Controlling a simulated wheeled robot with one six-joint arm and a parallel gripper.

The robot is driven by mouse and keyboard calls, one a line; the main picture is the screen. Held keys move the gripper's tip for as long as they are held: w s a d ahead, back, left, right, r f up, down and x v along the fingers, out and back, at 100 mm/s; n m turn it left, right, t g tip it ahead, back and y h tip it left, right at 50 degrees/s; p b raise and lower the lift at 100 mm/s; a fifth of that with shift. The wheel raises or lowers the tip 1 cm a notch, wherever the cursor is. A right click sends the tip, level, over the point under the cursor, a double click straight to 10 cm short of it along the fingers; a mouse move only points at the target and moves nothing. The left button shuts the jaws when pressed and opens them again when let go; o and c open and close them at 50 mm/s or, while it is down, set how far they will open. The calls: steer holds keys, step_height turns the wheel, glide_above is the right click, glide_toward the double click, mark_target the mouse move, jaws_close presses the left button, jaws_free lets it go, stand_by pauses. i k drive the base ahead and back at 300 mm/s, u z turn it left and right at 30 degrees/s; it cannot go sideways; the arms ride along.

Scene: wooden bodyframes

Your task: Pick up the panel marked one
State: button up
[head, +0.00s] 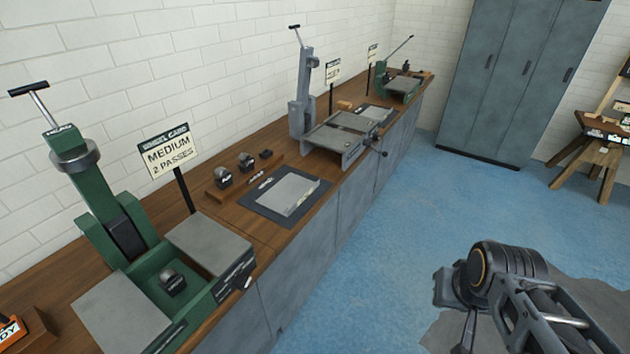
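No panel with a readable "one" shows in the head view. A flat grey rectangular panel (288,192) lies on a dark mat (258,205) on the wooden bench; I cannot make out a number on it. Small pale pieces (605,134) rest on a wooden easel-like stand at the far right, too small to read. My arm reaches in at the lower right, over the floor and apart from the bench. Its fingers do not show, so I cannot see whether they hold anything.
The long wooden bench (210,207) runs along the white brick wall. A green lever press (105,215), a grey press (340,139) and another green machine (398,86) stand on it. A sign (168,152) reads "MEDIUM 2 PASSES". Grey lockers (510,80) stand behind open blue floor (440,190).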

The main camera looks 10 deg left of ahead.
mark_target(285, 197)
steer(key=u, duration=0.25)
steer(key=i, duration=0.7)
steer(key=u, duration=1)
steer(key=i, duration=0.35)
steer(key=u, duration=0.3)
